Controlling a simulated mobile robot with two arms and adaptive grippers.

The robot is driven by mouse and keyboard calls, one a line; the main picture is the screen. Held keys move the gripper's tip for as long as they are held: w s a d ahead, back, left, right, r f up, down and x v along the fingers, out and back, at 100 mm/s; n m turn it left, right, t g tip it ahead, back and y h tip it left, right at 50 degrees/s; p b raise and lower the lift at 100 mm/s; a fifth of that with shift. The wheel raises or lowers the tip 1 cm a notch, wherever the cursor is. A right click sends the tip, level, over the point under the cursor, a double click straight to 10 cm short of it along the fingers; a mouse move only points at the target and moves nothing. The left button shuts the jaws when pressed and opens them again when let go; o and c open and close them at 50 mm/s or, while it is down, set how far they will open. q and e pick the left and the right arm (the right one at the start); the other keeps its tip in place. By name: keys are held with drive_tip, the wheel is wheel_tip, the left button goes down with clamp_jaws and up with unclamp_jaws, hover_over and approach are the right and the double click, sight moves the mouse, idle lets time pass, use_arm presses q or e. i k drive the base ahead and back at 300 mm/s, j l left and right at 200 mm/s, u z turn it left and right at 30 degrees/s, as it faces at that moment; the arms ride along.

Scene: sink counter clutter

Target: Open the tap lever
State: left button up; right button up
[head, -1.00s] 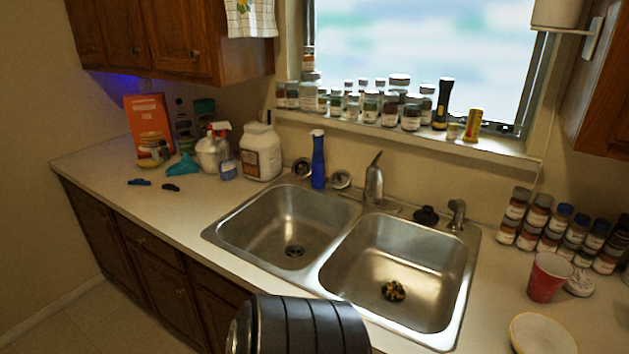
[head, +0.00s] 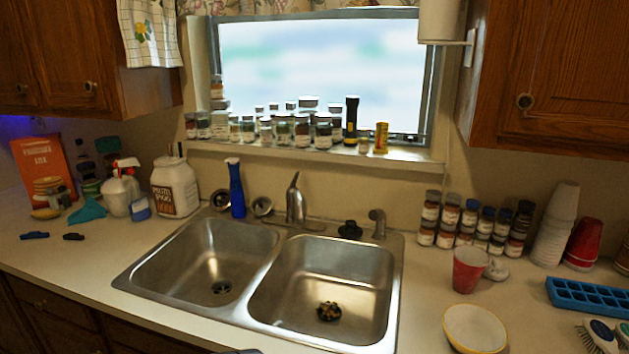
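The metal tap (head: 296,204) stands at the back rim of the double sink, near the divider between the two basins. Its slim lever (head: 295,180) rises from the top and tilts up. A shorter metal fitting (head: 378,222) stands at the sink's back right corner, with a black stopper (head: 350,230) beside it. Neither of my grippers shows in the head view. Only a small dark sliver of my own body shows at the bottom edge.
A blue bottle (head: 237,188) stands just left of the tap. Jars crowd the windowsill (head: 400,155) above. Spice jars (head: 464,222), a red cup (head: 469,269) and a bowl (head: 475,329) are right of the sink. The left basin (head: 215,262) is empty; dark debris (head: 328,311) lies in the right one.

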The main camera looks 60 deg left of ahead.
sight(293, 183)
drive_tip(key=u, duration=2.2)
